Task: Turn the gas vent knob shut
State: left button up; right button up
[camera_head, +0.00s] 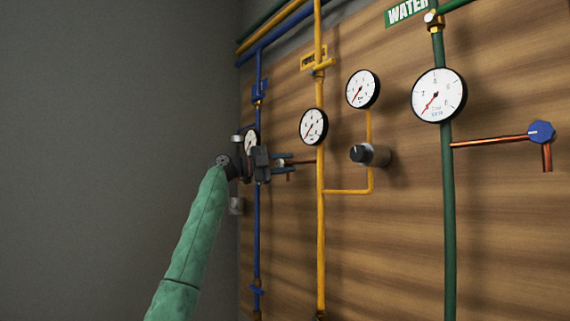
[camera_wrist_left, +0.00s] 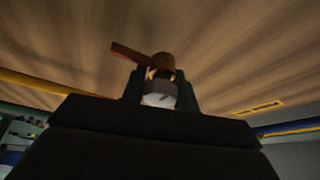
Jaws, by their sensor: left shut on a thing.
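My left gripper (camera_head: 264,164) is at the blue pipe (camera_head: 257,225) on the board's left part, beside a short copper branch (camera_head: 300,162). In the left wrist view, its two dark fingers stand on either side of a small pale knob (camera_wrist_left: 158,99), closed on it. The knob sits at the end of a copper fitting (camera_wrist_left: 160,62) with a side stub pointing left. The head view does not show the knob clearly, as the gripper covers it. No gas label is readable.
A yellow pipe (camera_head: 320,235) with gauges and a black-and-grey knob (camera_head: 370,154) stands right of the gripper. Further right are a green pipe (camera_head: 449,230), a large gauge (camera_head: 438,95) and a blue knob (camera_head: 541,132). The grey wall (camera_head: 110,110) at left is bare.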

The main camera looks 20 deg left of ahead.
aim_at(277, 165)
jog(key=shift+w+a+r, duration=0.1)
dwell(0.4)
pick_arm(q)
jog(key=o, duration=1)
jog(key=shift+s+a+f, duration=0.1)
jog(key=shift+a, duration=0.05)
jog(key=shift+s+a, duration=0.15)
jog(key=shift+a, duration=0.15)
jog(key=b+v, duration=0.2)
jog(key=v, duration=0.4)
jog(key=shift+f, duration=0.1)
jog(key=shift+s+a, duration=0.15)
jog(key=shift+a, duration=0.15)
pick_arm(e)
jog(key=shift+t+y, duration=0.4)
jog(key=shift+y, duration=0.1)
jog(key=a+f, duration=0.3)
jog(key=shift+w+f, duration=0.1)
jog(key=shift+w, duration=0.3)
